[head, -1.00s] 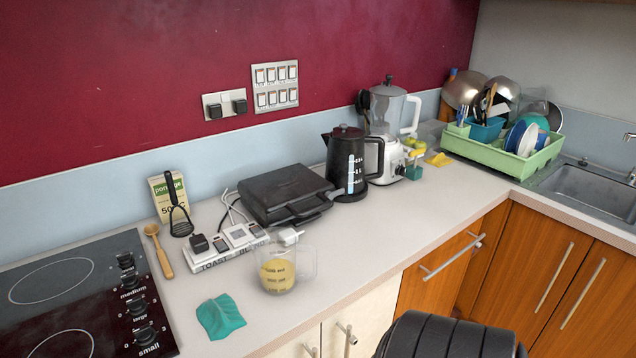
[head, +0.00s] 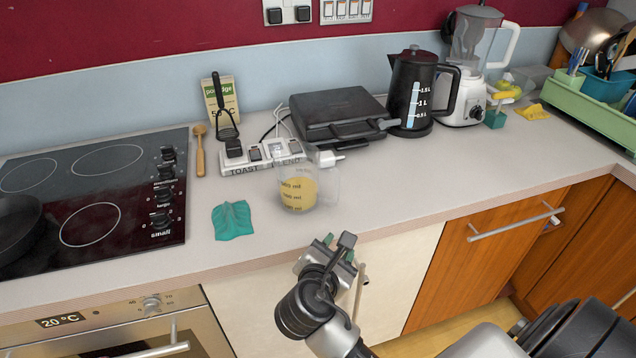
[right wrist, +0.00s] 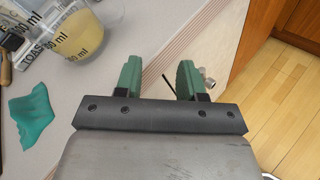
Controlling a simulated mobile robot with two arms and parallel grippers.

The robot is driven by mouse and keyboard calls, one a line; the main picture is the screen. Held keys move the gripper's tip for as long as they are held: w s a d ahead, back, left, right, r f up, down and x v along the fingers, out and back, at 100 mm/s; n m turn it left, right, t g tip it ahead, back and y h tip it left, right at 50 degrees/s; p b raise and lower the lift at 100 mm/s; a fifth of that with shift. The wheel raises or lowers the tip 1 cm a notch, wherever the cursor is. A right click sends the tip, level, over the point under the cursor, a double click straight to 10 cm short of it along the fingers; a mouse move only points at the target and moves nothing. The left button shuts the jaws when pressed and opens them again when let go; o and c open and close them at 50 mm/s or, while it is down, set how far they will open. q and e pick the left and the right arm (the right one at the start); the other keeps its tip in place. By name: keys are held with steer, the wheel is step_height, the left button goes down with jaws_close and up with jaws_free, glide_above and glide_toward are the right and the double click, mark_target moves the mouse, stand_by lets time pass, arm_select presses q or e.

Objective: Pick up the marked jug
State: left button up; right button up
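The marked jug (head: 300,188) is a clear measuring jug with dark ml markings and yellow contents. It stands upright on the worktop, near the front edge, in front of the socket strip. It also shows at the top left of the right wrist view (right wrist: 84,35). My right gripper (head: 331,248) is in front of the worktop edge, nearer to me than the jug and apart from it. In the right wrist view its green fingers (right wrist: 158,78) are spread with nothing between them. My left gripper is not in view.
A teal cloth (head: 232,221) lies left of the jug. Behind the jug are the socket strip (head: 245,163) and a black grill (head: 338,116). A black kettle (head: 412,95) stands farther right. A hob (head: 95,190) is at left. The worktop right of the jug is clear.

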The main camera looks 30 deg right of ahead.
mark_target(336, 187)
steer(key=w+d+r+n+h, duration=0.1)
steer(key=w, duration=0.1)
steer(key=w+d+r+n+t+h, duration=0.1)
steer(key=w+r+n, duration=0.1)
steer(key=w+d+r+n+h, duration=0.1)
steer(key=w+r, duration=0.1)
steer(key=shift+w+r+n+t, duration=0.25)
steer(key=shift+w+n+t, duration=0.05)
steer(key=shift+w+n, duration=0.1)
steer(key=x, duration=0.1)
steer(key=p+x, duration=0.1)
steer(key=x, duration=0.3)
steer(key=shift+w+r, duration=0.25)
steer(key=shift+w, duration=0.05)
steer(key=shift+a, duration=0.1)
jaws_close()
